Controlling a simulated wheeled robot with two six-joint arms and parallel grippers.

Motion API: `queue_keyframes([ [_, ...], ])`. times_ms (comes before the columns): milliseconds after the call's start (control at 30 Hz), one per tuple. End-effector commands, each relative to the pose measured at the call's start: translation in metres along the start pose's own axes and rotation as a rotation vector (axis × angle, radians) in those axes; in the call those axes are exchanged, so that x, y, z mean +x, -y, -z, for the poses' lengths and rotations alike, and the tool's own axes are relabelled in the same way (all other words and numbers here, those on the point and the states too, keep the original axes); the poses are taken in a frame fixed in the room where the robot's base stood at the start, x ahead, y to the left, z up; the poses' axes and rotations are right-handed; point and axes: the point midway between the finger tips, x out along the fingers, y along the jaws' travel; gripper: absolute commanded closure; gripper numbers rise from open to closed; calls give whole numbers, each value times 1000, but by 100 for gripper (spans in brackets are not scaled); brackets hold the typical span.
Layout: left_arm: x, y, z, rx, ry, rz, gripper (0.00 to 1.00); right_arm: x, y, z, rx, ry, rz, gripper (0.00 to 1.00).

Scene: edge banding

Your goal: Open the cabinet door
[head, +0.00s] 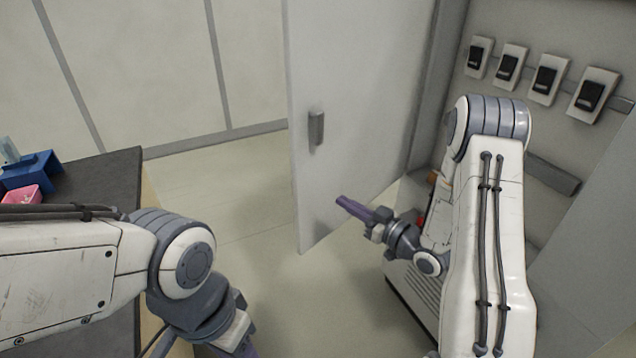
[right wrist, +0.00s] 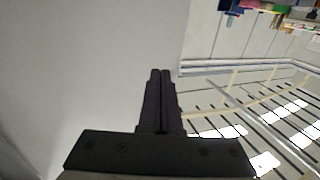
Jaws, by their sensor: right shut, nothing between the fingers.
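The cabinet door (head: 365,75) is a pale grey panel that stands swung open at the centre of the head view. A short grey handle (head: 316,127) is on its visible face, near the free left edge. My right gripper (head: 342,200) is shut and empty, below and right of the handle, in front of the lower door. Whether it touches the door is unclear. In the right wrist view its dark fingers (right wrist: 159,72) are together, with a plain pale surface to their left. My left gripper (head: 243,345) is mostly cut off at the bottom edge.
The open cabinet (head: 455,75) at right has a row of several black-and-white switches (head: 546,78) inside. A dark-topped table (head: 112,180) at left holds a blue container (head: 35,170) and a pink item (head: 22,194). Floor (head: 235,205) is clear between table and door.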

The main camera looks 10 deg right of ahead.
Motion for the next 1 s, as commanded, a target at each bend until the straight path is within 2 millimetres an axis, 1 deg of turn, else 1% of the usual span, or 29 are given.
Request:
queue_keyframes([
  [33,-9,-1,0,0,0,0,50,13,3,4,0,0,7,100],
  [200,-22,-2,1,-1,0,0,50,50,2,4,-1,2,5,100],
  [300,-30,-2,2,-1,0,0,50,68,2,4,0,1,4,100],
  [400,-36,-3,2,-2,0,0,50,83,2,3,-1,2,3,100],
  [500,-40,-3,2,-2,0,0,50,92,1,2,-2,1,1,100],
  [600,-41,-3,2,-2,0,0,50,97,1,1,0,2,0,100],
  [1000,-40,-3,2,-2,0,0,50,100,1,0,-1,2,-1,100],
])
